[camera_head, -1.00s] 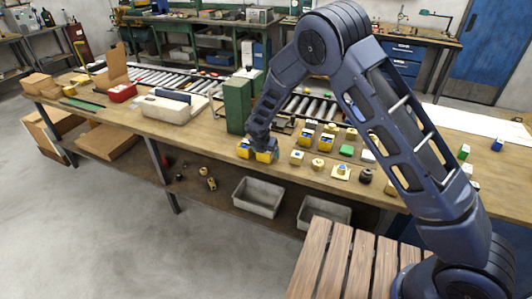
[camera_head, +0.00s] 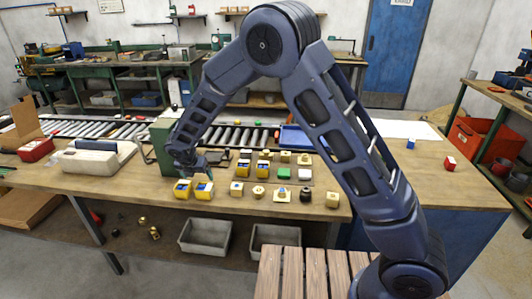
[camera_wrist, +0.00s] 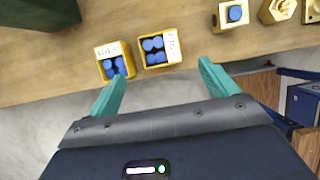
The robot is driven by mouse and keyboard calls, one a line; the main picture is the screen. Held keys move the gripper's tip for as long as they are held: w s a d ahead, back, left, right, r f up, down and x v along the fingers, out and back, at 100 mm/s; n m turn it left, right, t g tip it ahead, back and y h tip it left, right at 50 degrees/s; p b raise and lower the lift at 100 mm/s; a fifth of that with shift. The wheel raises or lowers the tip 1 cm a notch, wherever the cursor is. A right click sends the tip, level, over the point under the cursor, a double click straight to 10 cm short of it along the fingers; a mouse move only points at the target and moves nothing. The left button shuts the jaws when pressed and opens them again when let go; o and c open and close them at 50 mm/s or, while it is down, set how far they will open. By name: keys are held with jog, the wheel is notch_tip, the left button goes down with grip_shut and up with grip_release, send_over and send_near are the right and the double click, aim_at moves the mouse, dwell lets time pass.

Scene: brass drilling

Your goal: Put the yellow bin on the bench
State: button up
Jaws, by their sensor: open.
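Two small yellow bins stand side by side on the wooden bench (camera_head: 130,184), close to its front edge. The left bin (camera_head: 182,188) and the right bin (camera_head: 204,190) hold blue round pieces and carry white labels. In the wrist view the left bin (camera_wrist: 101,66) and the right bin (camera_wrist: 176,57) lie beyond my fingertips, slightly apart from each other. My gripper (camera_wrist: 158,75) is open, with its teal fingers spread and nothing between them. In the head view my gripper (camera_head: 192,168) is just above and behind the bins, its fingers hard to make out.
Two more yellow bins (camera_head: 254,168) stand further back. A yellow block with a blue top (camera_head: 236,188) and brass parts (camera_head: 258,191) sit to the right. A green box (camera_head: 162,145) stands behind left; a roller conveyor (camera_head: 235,137) runs behind. Grey bins (camera_head: 205,236) sit below.

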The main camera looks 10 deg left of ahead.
jog(key=shift+w, duration=0.1)
jog(key=w+d+r+m, duration=0.3)
jog(key=d+r+m, duration=0.3)
jog(key=d, duration=0.6)
jog(key=w+d+r+m+g, duration=0.1)
jog(key=w+d+r+m, duration=0.3)
jog(key=d+r, duration=0.65)
jog(key=w+d+r+m, duration=0.2)
jog(key=d+r+m, duration=0.4)
jog(key=d, duration=0.7)
jog(key=s+d+r+m, duration=0.3)
jog(key=s+d+m, duration=0.15)
jog(key=d, duration=0.45)
jog(key=s+d+r+m, duration=0.2)
jog(key=s+d+m, duration=0.25)
jog(key=d, duration=0.45)
jog(key=s+d+m+t, duration=0.1)
jog(key=s+d+m, duration=0.9)
jog(key=s, duration=0.3)
jog(key=shift+s+d+m, duration=0.25)
jog(key=shift+m, duration=0.25)
